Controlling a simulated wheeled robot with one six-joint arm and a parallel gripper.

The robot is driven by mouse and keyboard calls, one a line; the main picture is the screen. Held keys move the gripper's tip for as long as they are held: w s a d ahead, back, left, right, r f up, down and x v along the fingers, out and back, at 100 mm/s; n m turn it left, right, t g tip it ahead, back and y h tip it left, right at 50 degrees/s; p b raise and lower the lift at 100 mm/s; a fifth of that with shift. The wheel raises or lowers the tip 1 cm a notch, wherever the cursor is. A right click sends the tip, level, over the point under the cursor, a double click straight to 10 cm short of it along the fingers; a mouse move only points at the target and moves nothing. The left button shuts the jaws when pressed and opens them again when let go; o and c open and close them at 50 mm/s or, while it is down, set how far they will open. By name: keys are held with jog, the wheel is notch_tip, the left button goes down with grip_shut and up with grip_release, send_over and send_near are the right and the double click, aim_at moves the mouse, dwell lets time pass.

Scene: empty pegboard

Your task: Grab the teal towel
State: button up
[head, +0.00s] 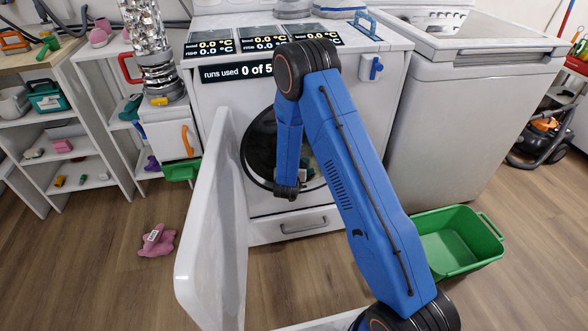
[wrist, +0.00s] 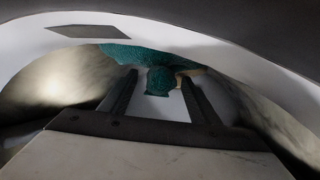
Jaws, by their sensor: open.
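The teal towel (wrist: 150,54) lies at the far end of the round drum in the wrist view. It is a rough, bunched cloth, and a lump of it hangs down between my fingertips. My gripper (wrist: 158,77) is open inside the opening, with its two dark fingers on either side of that lump. I cannot tell whether the fingers touch it. In the head view my arm reaches to the round dark opening (head: 258,150) of the white front-loading machine (head: 225,110). My fingers are hidden there, and the arm covers much of the opening.
The drum's pale rim (wrist: 235,62) arches close above my gripper, with curved walls on both sides. A green bin (head: 458,240) stands on the floor at right. A pink cloth (head: 160,240) lies on the floor at left. White shelves (head: 60,165) stand at far left.

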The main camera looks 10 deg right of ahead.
jog(key=c, duration=1.3)
jog(key=shift+r, duration=0.1)
jog(key=shift+c, duration=0.2)
